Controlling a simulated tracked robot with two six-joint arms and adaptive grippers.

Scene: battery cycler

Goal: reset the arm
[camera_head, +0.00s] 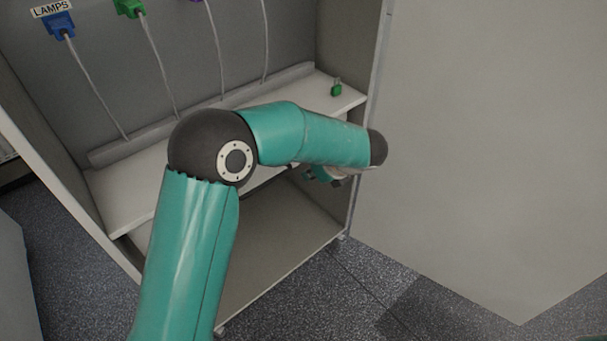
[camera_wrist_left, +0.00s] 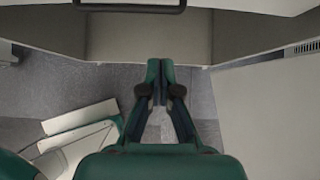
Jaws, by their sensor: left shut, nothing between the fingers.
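My teal left arm reaches in from the lower left of the head view, bends at a dark elbow joint, and extends right across the front of the cabinet. My left gripper (camera_head: 316,177) shows only in part beneath the forearm, in front of the cabinet's open lower space. In the left wrist view the left gripper (camera_wrist_left: 160,74) has its two fingers together, with nothing held, above the grey floor. My right gripper is not in view.
A grey cabinet (camera_head: 284,265) holds a white shelf (camera_head: 123,196). A small green connector (camera_head: 336,89) stands at the shelf's right end. Blue (camera_head: 58,25) and green (camera_head: 129,7) plugs hang cables on the back panel; the blue one is labelled LAMPS. A large pale panel (camera_head: 480,150) stands right.

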